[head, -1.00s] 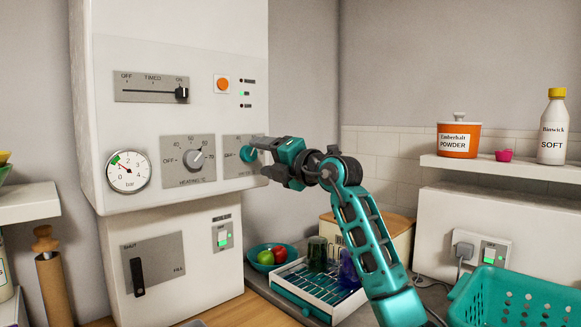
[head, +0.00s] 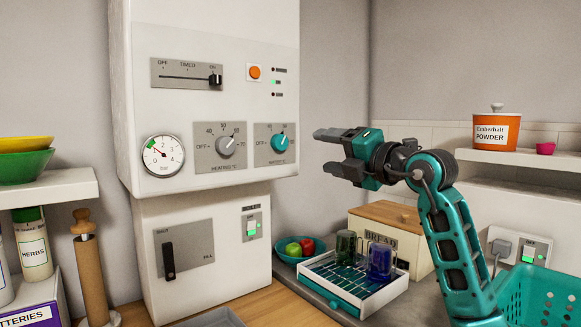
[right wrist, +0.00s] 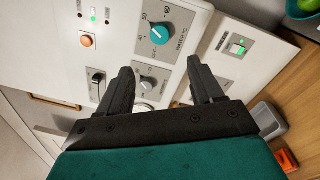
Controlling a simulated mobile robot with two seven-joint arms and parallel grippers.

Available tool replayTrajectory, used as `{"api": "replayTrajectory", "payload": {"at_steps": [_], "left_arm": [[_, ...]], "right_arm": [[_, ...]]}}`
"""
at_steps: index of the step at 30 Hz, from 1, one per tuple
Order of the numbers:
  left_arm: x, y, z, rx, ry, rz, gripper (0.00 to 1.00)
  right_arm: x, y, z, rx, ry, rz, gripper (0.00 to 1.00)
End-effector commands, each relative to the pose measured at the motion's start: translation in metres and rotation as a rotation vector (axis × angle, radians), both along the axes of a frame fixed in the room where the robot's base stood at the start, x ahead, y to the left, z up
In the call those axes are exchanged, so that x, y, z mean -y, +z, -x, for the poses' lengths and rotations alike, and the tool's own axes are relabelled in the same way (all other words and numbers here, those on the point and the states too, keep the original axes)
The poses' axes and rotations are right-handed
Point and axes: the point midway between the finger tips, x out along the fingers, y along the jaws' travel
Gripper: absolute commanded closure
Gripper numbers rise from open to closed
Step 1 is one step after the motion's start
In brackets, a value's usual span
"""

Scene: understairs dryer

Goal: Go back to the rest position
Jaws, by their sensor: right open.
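My right gripper (head: 330,150) is in the middle of the head view, to the right of the white boiler panel (head: 215,110), apart from it. Its two dark fingers are spread with nothing between them; they also show in the right wrist view (right wrist: 160,80). The teal knob (head: 279,142) on the boiler's right dial plate is free of the gripper. It also shows in the right wrist view (right wrist: 160,34). The grey heating knob (head: 226,147) sits to its left. My left gripper does not show.
A dish rack (head: 345,290) with two mugs, a bread box (head: 392,215) and a teal fruit bowl (head: 290,254) stand below my right arm. A teal basket (head: 540,295) is at the lower right. A shelf (head: 480,168) holds an orange powder tub (head: 496,132).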

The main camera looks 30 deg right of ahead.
Motion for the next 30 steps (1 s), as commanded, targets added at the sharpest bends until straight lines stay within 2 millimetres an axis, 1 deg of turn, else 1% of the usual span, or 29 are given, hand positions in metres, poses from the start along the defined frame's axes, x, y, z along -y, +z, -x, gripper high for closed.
{"api": "replayTrajectory", "payload": {"at_steps": [5,7,8,11,14,15,17,18,20,21,23,26,27,29,30], "left_arm": [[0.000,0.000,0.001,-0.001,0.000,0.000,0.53],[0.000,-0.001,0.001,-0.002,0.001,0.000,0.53],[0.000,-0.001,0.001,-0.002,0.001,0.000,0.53],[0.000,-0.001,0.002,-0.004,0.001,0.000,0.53],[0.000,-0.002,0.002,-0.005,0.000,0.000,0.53],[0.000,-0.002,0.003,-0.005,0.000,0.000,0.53],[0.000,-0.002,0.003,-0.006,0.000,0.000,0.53],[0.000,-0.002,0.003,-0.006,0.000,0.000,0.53],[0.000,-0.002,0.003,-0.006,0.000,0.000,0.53],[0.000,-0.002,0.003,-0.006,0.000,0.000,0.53],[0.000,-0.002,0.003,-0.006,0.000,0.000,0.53],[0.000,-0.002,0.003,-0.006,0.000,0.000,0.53],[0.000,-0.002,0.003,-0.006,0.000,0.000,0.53],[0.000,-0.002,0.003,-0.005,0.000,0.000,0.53],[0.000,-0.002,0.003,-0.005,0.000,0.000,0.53]], "right_arm": [[0.000,0.000,0.000,0.001,0.000,0.000,0.34],[-0.004,-0.004,-0.002,-0.002,0.015,-0.002,0.34],[-0.008,-0.007,-0.003,-0.004,0.030,-0.004,0.34],[-0.034,-0.032,-0.011,-0.014,0.134,-0.027,0.34],[-0.076,-0.071,-0.017,-0.015,0.302,-0.102,0.34],[-0.094,-0.089,-0.016,-0.013,0.371,-0.152,0.34],[-0.118,-0.113,-0.013,-0.002,0.461,-0.245,0.34],[-0.131,-0.128,-0.010,0.005,0.507,-0.318,0.34],[-0.145,-0.150,-0.004,0.014,0.556,-0.437,0.34],[-0.153,-0.165,-0.001,0.018,0.573,-0.524,0.34],[-0.160,-0.188,0.005,0.019,0.577,-0.662,0.34],[-0.165,-0.232,0.015,0.003,0.525,-0.899,0.34],[-0.166,-0.252,0.019,-0.012,0.486,-0.995,0.34],[-0.166,-0.286,0.027,-0.046,0.409,-1.135,0.34],[-0.166,-0.310,0.033,-0.076,0.346,-1.226,0.34]]}}
